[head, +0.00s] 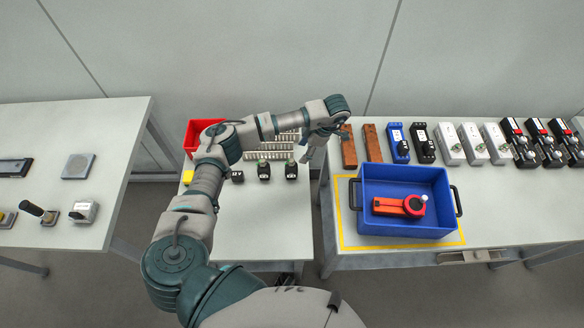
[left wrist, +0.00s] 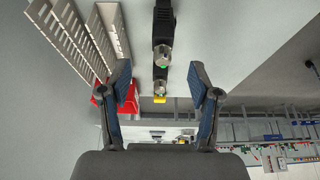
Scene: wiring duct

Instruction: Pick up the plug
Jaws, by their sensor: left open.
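Several black plugs stand in a row on the middle table; one black plug (head: 291,170) is at the right end, with another plug (head: 264,171) beside it and a third (head: 237,176) further left. My left gripper (head: 306,154) is above the table's right edge, just up and right of the right-end plug. In the left wrist view my left gripper (left wrist: 160,82) is open, with nothing between its fingers. A black plug with a silver end (left wrist: 162,42) lies beyond the fingertips, roughly centred between them, and a second one (left wrist: 160,74) lines up behind it. My right gripper is not seen.
Slotted wiring duct (head: 278,147) lies behind the plugs, partly covered by my arm. A red bin (head: 199,128) is at the back left. The right table holds a blue crate (head: 405,222) with a red device inside. A gap separates the middle table from the left table (head: 60,130).

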